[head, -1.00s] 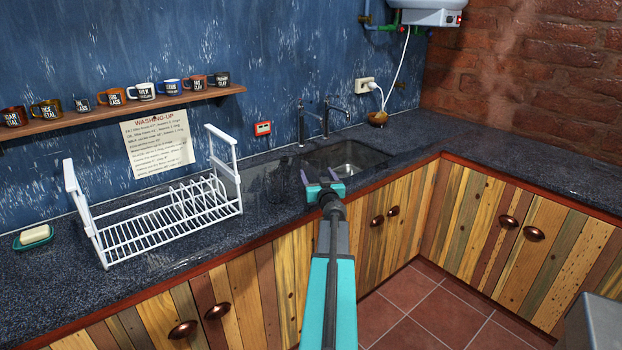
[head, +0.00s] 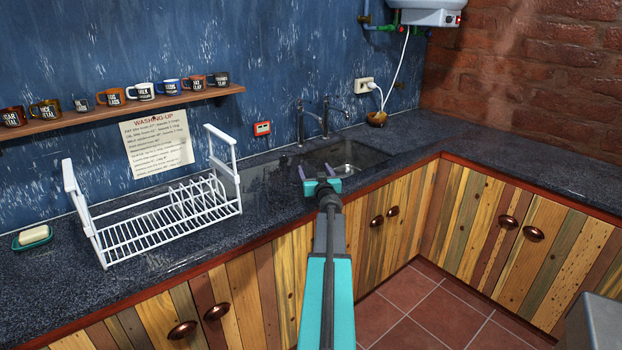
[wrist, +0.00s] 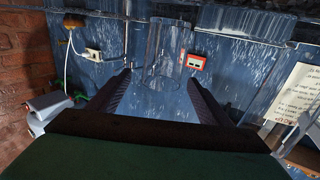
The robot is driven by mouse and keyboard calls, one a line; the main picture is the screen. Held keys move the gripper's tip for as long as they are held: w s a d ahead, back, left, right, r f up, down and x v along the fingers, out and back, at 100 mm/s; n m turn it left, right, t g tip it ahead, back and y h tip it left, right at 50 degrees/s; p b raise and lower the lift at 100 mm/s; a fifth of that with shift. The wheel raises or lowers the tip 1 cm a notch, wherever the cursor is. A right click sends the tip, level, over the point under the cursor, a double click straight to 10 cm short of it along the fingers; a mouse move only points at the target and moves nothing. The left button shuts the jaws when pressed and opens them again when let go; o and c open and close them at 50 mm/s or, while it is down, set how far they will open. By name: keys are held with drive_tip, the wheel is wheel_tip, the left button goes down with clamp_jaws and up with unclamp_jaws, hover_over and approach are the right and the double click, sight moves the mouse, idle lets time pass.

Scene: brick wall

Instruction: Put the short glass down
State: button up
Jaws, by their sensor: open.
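My gripper (head: 319,173) is open above the counter, in front of the sink. In the wrist view, which is upside down, its two dark fingers (wrist: 160,78) stand apart. A clear, straight-sided glass (wrist: 166,45) shows between and just beyond the fingertips, with its end toward the counter at the top of the picture. I cannot tell whether the fingers touch it. I cannot make the glass out clearly in the head view.
A white dish rack (head: 165,228) stands left on the dark counter (head: 505,180). The sink (head: 350,152) with taps lies behind my gripper. Several mugs (head: 140,91) stand on a wall shelf (head: 60,126). A soap dish (head: 32,242) is far left. The right counter is clear.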

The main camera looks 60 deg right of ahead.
drive_tip(key=shift+x, duration=2.1)
drive_tip(key=shift+w+a, duration=0.1)
drive_tip(key=shift+w, duration=0.05)
drive_tip(key=shift+c, duration=0.4)
drive_tip(key=c, duration=1.3)
drive_tip(key=s+a+r+p, duration=0.1)
drive_tip(key=s+a, duration=0.2)
drive_tip(key=a, duration=0.1)
drive_tip(key=s+a+r+p, duration=0.1)
drive_tip(key=s+a+r, duration=0.1)
drive_tip(key=s+a, duration=0.1)
drive_tip(key=s+a+r+p, duration=0.1)
drive_tip(key=s+a+r, duration=0.1)
drive_tip(key=a, duration=0.4)
drive_tip(key=shift+s, duration=0.65)
